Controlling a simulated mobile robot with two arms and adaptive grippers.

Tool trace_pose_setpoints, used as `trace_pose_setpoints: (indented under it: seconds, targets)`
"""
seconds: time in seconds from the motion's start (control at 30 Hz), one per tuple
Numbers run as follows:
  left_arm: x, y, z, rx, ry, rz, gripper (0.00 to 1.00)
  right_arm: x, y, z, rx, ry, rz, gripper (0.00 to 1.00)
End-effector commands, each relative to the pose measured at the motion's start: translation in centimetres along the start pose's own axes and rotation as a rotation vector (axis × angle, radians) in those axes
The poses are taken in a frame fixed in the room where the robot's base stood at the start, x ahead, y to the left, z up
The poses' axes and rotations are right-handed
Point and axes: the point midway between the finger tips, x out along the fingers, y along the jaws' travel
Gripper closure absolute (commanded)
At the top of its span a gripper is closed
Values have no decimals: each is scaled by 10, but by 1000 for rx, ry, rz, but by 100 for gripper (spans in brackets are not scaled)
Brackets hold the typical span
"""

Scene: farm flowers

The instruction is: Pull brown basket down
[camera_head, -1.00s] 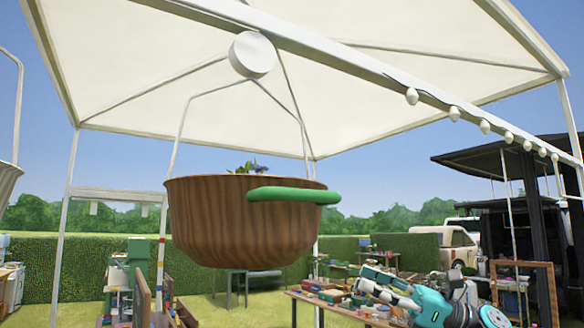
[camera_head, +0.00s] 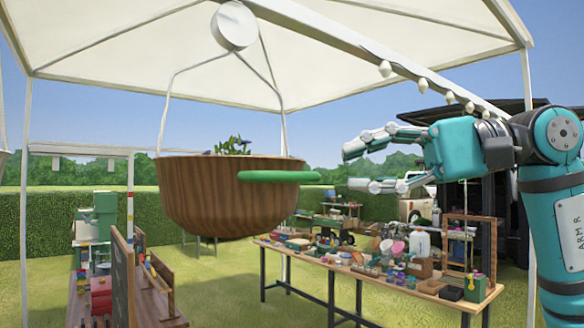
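The brown basket (camera_head: 215,201) hangs in the middle of the head view, below a white disc (camera_head: 233,26) on wire arms. It has wood-like stripes, a green handle (camera_head: 279,176) on its right front rim, and a plant (camera_head: 233,146) on top. My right gripper (camera_head: 352,168) comes in from the right with its fingers pointing left toward the handle. The fingers are spread wide and hold nothing. A gap of air shows between the fingertips and the handle. My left gripper is out of view.
A long table (camera_head: 345,276) crowded with small items stands below and right of the basket. A shelf of goods (camera_head: 150,297) stands at lower left. White canopy posts and a beam with bulbs (camera_head: 385,69) frame the space. The air between gripper and handle is clear.

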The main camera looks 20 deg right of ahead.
Motion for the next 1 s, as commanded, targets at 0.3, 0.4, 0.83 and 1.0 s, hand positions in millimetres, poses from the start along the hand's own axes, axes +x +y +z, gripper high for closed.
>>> trace_pose_setpoints:
  seconds: [0.3, 0.4, 0.83, 1.0]
  targets:
    - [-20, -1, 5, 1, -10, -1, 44, 64, -2, 1, 2, -4, 2, 77]
    - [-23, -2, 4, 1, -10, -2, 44, 76, -2, 0, 2, -3, 1, 77]
    - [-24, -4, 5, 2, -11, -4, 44, 88, 0, 0, 3, -1, -1, 77]
    - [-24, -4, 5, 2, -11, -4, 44, 88, 0, 0, 3, -1, 0, 97]
